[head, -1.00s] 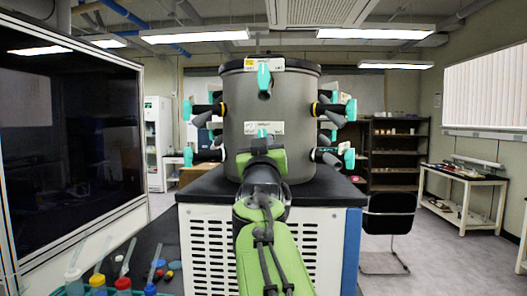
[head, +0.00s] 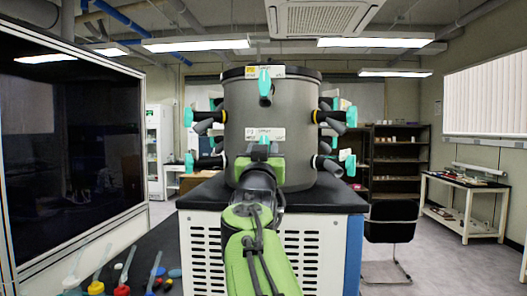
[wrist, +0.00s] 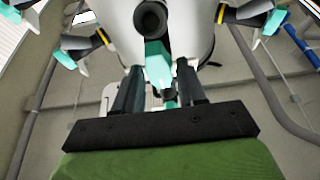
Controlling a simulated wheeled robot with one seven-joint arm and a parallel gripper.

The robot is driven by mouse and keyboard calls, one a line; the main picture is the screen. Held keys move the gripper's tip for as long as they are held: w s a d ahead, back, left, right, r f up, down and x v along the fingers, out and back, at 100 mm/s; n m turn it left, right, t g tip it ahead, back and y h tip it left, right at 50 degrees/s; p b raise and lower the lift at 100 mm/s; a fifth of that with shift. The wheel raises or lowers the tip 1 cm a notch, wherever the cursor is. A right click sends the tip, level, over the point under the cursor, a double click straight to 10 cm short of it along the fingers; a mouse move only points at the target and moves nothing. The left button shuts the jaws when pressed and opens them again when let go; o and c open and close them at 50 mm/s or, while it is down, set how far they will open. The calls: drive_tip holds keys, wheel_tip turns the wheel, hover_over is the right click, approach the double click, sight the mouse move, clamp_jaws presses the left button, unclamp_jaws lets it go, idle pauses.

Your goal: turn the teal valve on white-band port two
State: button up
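The grey drum (head: 295,110) of the freeze dryer stands upright with teal valves around it. A teal valve (head: 265,80) sits high on its front. A lower front teal valve (head: 264,138) is partly hidden behind my gripper (head: 258,160). In the wrist view my gripper (wrist: 160,72) is open, with one dark finger on each side of a teal valve handle (wrist: 157,58). A dark round port end (wrist: 150,19) shows just above that handle. I cannot tell whether the fingers touch it. The band on this front port is hidden.
Side ports carry more teal valves at the left (head: 189,116) and right (head: 351,115); the upper side ports have yellow bands. The drum stands on a black-topped white cabinet (head: 305,235). A dark glass panel (head: 70,140) is close on the left. A black chair (head: 392,222) stands right.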

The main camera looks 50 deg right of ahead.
drive_tip(key=shift+o, duration=0.3)
drive_tip(key=b+v, duration=0.4)
drive_tip(key=v, duration=1.1)
drive_tip(key=shift+s+a+f, duration=0.2)
drive_tip(key=shift+f, duration=0.1)
drive_tip(key=w+a+f+n+y+p, duration=0.2)
drive_tip(key=a+f+n+y+p, duration=0.35)
drive_tip(key=a+f+y, duration=0.55)
drive_tip(key=s+a+f+n+g+y+p, duration=0.2)
drive_tip(key=s+a+f+g+y, duration=0.1)
drive_tip(key=s+f, duration=0.4)
drive_tip(key=s+a+f+n+g+y+p, duration=0.2)
drive_tip(key=s+a+f+g+y+p, duration=0.1)
drive_tip(key=s+a+f+g, duration=0.2)
wheel_tip(320, 180, down, 4)
drive_tip(key=s+a, duration=0.2)
drive_tip(key=shift+a+f+n+p, duration=0.2)
drive_tip(key=shift+a+n+p, duration=0.05)
drive_tip(key=shift+n+p, duration=0.1)
